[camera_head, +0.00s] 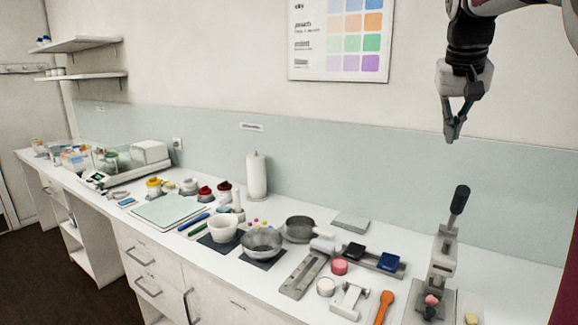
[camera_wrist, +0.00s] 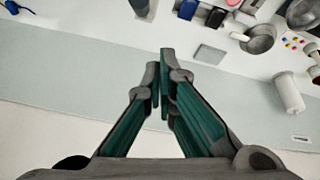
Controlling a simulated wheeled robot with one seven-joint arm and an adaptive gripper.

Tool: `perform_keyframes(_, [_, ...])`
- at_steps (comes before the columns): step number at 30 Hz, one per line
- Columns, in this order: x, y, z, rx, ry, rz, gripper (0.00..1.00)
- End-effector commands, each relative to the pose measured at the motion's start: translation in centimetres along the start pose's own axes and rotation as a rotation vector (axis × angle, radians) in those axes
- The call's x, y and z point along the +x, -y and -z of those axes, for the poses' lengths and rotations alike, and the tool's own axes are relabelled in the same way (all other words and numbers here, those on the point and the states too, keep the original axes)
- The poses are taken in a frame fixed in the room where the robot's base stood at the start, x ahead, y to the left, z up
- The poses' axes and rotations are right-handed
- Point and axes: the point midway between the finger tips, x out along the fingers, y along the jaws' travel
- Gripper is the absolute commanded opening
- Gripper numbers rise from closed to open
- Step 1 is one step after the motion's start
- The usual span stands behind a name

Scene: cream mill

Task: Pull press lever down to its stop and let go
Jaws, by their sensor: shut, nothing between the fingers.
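The press (camera_head: 441,262) stands at the right end of the counter in the head view. It is a grey upright stand, and its lever (camera_head: 459,199) has a black grip that points up and slightly right. A small pink piece (camera_head: 431,300) is at the press's base. My gripper (camera_head: 452,138) hangs in the air above the counter, higher than the lever and apart from it. Its fingers are shut and empty. In the wrist view the fingertips (camera_wrist: 160,62) are close together, with the wall and counter beyond. The blue-black shape at that view's top left may be the lever; I cannot tell.
Near the press are an orange spatula (camera_head: 384,306), a white clamp-like fixture (camera_head: 348,300), a pink round piece (camera_head: 340,267) and a blue block (camera_head: 388,261). Bowls and a paper roll (camera_head: 257,176) stand further left. The air around my gripper is free.

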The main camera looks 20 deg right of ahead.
Motion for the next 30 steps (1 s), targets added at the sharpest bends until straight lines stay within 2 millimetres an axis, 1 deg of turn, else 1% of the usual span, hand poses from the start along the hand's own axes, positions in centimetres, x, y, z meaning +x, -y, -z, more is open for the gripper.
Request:
perform_keyframes(1, [0.8, -1.2, 1.1, 0.023, 0.006, -0.018, 0.0])
perform_keyframes(3, [1.3, -2.4, 2.1, 0.044, 0.01, -0.035, 0.0])
perform_keyframes(6, [1.7, -3.3, 2.8, 0.059, 0.014, -0.048, 0.0])
perform_keyframes(9, [1.8, -3.6, 3.0, 0.064, 0.015, -0.052, 0.0])
perform_keyframes(17, [1.7, -3.5, 3.0, 0.062, 0.015, -0.052, 0.0])
perform_keyframes(20, [2.1, -3.5, 2.9, 0.062, 0.016, -0.051, 0.0])
perform_keyframes(23, [3.0, -3.6, 2.9, 0.062, 0.016, -0.052, 0.0])
perform_keyframes(26, [4.5, -3.7, 2.8, 0.062, 0.018, -0.051, 0.0])
perform_keyframes(30, [7.3, -3.8, 2.7, 0.061, 0.019, -0.051, 0.0])
